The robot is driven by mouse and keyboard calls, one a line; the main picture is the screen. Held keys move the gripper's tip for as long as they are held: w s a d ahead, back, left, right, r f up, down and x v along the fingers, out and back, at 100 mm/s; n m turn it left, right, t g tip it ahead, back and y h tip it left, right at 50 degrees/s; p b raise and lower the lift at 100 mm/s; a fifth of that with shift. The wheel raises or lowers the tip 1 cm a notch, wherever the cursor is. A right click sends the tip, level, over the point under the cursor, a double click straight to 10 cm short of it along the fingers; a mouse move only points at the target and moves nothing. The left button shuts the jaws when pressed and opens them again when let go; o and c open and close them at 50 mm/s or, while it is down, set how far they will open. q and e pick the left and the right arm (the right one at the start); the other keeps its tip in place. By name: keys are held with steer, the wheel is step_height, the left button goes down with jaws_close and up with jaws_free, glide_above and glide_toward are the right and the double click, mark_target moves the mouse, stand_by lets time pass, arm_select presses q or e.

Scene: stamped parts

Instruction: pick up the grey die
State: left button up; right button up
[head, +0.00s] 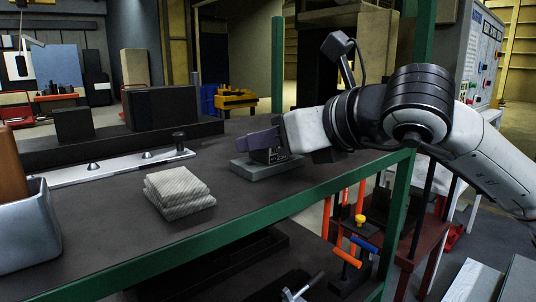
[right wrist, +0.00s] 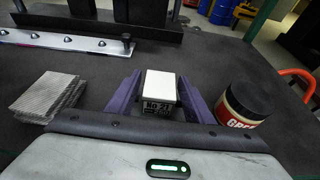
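The die (head: 273,155) is a small block with a dark face marked with white lettering, low on a grey plate (head: 262,170) on the bench. My right gripper (head: 262,141) reaches in from the right with purple fingers, one on each side of the die. In the wrist view the right gripper (right wrist: 160,88) seems open, with narrow gaps beside the die. In the head view a finger hides the die's upper part. My left gripper is not in view.
A folded grey cloth stack (head: 180,191) lies left of the plate. A metal rail with knobs (head: 110,166) and dark blocks (head: 160,106) stand behind. A dark-lidded jar (right wrist: 243,102) stands close to the right finger. A grey bin (head: 25,228) is at far left.

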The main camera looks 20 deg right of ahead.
jaws_close()
steer(key=shift+r, duration=0.3)
